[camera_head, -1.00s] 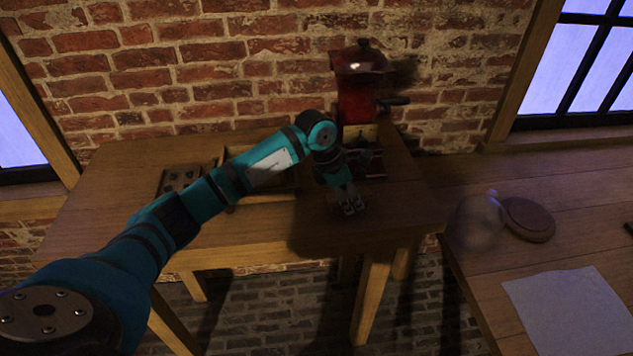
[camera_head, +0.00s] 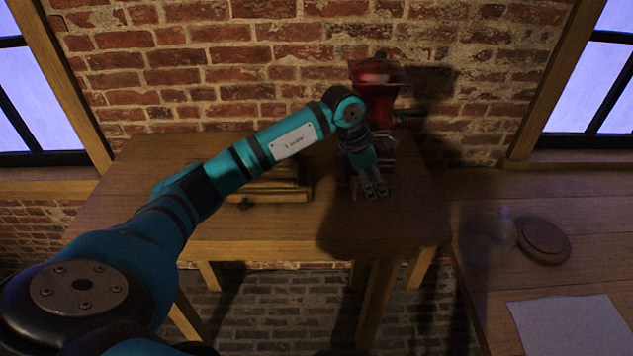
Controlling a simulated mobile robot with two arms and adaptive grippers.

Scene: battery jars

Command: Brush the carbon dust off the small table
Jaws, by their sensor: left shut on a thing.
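The small wooden table (camera_head: 125,205) stands against the brick wall, left of centre. I cannot make out carbon dust on it in this dim light. My left gripper (camera_head: 374,192) points down over the right part of the table, in front of a red machine. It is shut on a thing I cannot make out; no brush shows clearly. Whether it touches the tabletop is unclear. My left arm hides part of the table's left and middle. My right gripper is not in view.
The red hopper-like machine (camera_head: 376,95) with a side handle stands at the table's back right. A wooden box (camera_head: 272,190) lies left of my gripper. A bigger table at right bears a glass jar (camera_head: 503,232), a round wooden lid (camera_head: 543,240) and a pale sheet (camera_head: 570,325).

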